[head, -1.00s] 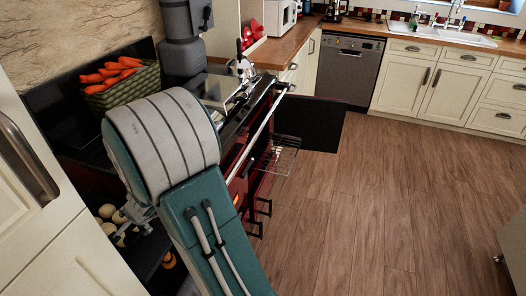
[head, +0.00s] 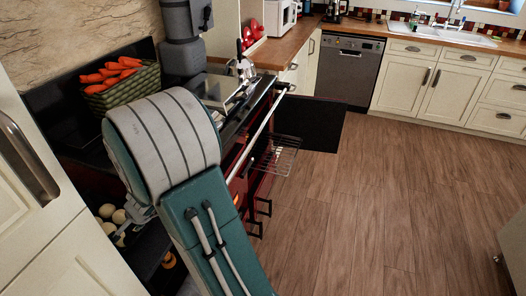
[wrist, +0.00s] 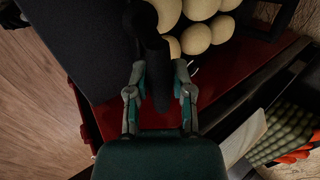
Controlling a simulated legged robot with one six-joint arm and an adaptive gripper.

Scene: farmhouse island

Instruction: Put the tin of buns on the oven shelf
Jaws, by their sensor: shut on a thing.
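The pale round buns (head: 107,211) show at the lower left in the head view, beside my arm. In the wrist view the buns (wrist: 196,38) lie just beyond my fingers. My gripper (wrist: 160,92) is shut on a black, handle-like part of the dark tin (wrist: 156,75). Most of the tin is hidden by my arm or lost in shadow. The wire oven shelf (head: 286,158) sticks out of the red range at the middle of the head view, right of my arm and apart from the buns.
A dark oven door (head: 312,122) stands open behind the shelf. A green basket (head: 122,88) of carrots stands on the range top, near pans (head: 222,92). A cream cabinet door (head: 50,215) is close at left. The wooden floor (head: 400,215) at right is clear.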

